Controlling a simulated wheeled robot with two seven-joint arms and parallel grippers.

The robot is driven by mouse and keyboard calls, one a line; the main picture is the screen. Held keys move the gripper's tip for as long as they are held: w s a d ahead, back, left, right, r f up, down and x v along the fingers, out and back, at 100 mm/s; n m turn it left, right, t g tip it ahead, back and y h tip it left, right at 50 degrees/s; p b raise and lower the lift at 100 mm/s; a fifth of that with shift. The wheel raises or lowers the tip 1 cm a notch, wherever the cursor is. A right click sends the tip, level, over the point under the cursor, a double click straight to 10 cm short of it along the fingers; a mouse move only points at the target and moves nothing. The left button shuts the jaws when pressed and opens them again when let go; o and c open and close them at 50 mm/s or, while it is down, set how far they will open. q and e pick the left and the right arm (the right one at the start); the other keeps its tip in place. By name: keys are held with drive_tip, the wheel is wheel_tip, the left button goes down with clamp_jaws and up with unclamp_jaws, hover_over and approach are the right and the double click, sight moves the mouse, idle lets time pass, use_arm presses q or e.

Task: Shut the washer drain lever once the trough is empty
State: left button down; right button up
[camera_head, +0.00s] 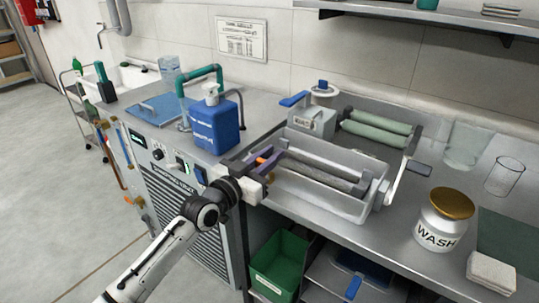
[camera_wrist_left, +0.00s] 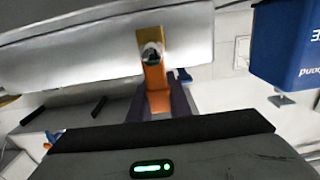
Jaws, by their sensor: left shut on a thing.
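The orange drain lever (camera_head: 262,160) is at the left end of the washer trough (camera_head: 345,208), mostly hidden by my gripper in the head view. In the left wrist view the lever (camera_wrist_left: 154,72) stands out from the pale metal trough wall (camera_wrist_left: 90,55). My left gripper (camera_head: 270,162) is shut on the lever, its dark purple fingers (camera_wrist_left: 160,103) on either side of it. My right gripper is out of view.
A blue jug (camera_head: 215,128) stands close left of my gripper. A grey block with a blue handle (camera_head: 295,99) and green rollers (camera_head: 378,128) are behind the trough. A WASH jar (camera_head: 443,220) and clear beakers (camera_head: 465,142) stand right. A green bin (camera_head: 279,262) is below.

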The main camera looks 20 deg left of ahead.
use_arm(q)
drive_tip(key=c, duration=1.6)
unclamp_jaws()
drive_tip(key=shift+c, duration=0.2)
drive_tip(key=shift+s, duration=0.15)
drive_tip(key=v, duration=1)
drive_tip(key=s+d+f+n+g+y, duration=0.1)
drive_tip(key=s+f+g, duration=0.1)
drive_tip(key=s+f, duration=0.55)
drive_tip(key=s+d+f+g+y, duration=0.15)
drive_tip(key=s+f, duration=0.25)
drive_tip(key=f, duration=0.7)
drive_tip(key=s+d+f+n+g+y, duration=0.1)
drive_tip(key=s+f+g, duration=0.4)
drive_tip(key=s+f, duration=0.8)
drive_tip(key=s, duration=0.4)
drive_tip(key=shift+s, duration=0.15)
